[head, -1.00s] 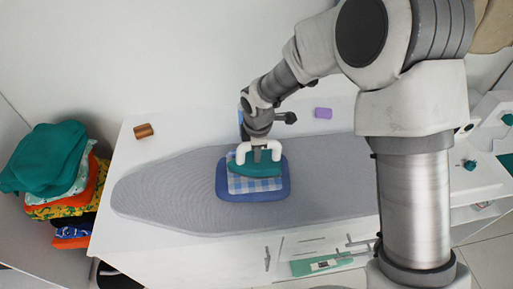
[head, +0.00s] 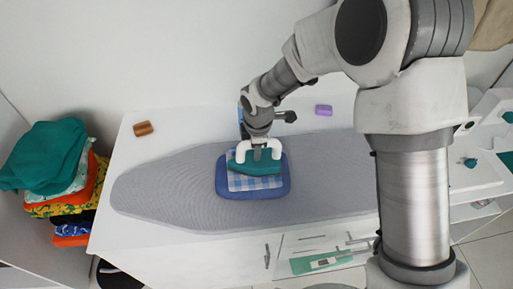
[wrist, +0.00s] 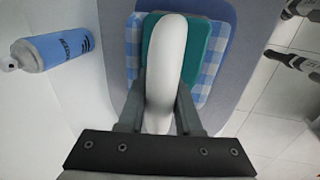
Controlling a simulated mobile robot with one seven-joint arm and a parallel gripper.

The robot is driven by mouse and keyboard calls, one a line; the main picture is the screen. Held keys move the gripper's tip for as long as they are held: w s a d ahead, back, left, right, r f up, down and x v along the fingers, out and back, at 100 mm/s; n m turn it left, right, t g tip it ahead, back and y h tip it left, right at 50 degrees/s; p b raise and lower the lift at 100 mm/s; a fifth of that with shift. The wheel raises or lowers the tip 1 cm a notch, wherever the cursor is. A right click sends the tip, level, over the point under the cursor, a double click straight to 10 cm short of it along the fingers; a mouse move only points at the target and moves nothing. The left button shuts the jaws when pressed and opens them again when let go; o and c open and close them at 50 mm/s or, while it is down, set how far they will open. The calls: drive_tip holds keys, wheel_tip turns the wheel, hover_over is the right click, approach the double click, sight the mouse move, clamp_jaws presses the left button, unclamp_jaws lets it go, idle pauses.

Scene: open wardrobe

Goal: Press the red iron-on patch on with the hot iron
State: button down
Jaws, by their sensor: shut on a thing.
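The iron has a teal body (head: 262,168) and a white handle (wrist: 168,50). My gripper (head: 258,150) is shut on that handle; in the wrist view its two fingers (wrist: 160,98) lie on either side of it. The iron is over a blue-and-white checked cloth (head: 240,184), which lies on a blue pad (head: 256,194) on the grey ironing board (head: 160,190). I cannot tell whether the soleplate touches the cloth. No red patch shows in either view; the iron covers part of the cloth.
A blue spray can (wrist: 60,50) is beside the board, mostly behind my arm in the head view. A brown block (head: 143,128) and a purple block (head: 323,110) sit on the white top behind the board. Folded clothes (head: 60,170) are stacked at left. The board's left end is clear.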

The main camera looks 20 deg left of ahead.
drive_tip(key=shift+f+b, duration=0.3)
drive_tip(key=shift+s+d+f, duration=0.1)
drive_tip(key=shift+f, duration=0.05)
idle(3.3)
idle(0.7)
drive_tip(key=shift+r+p, duration=2.8)
drive_tip(key=shift+r, duration=1.35)
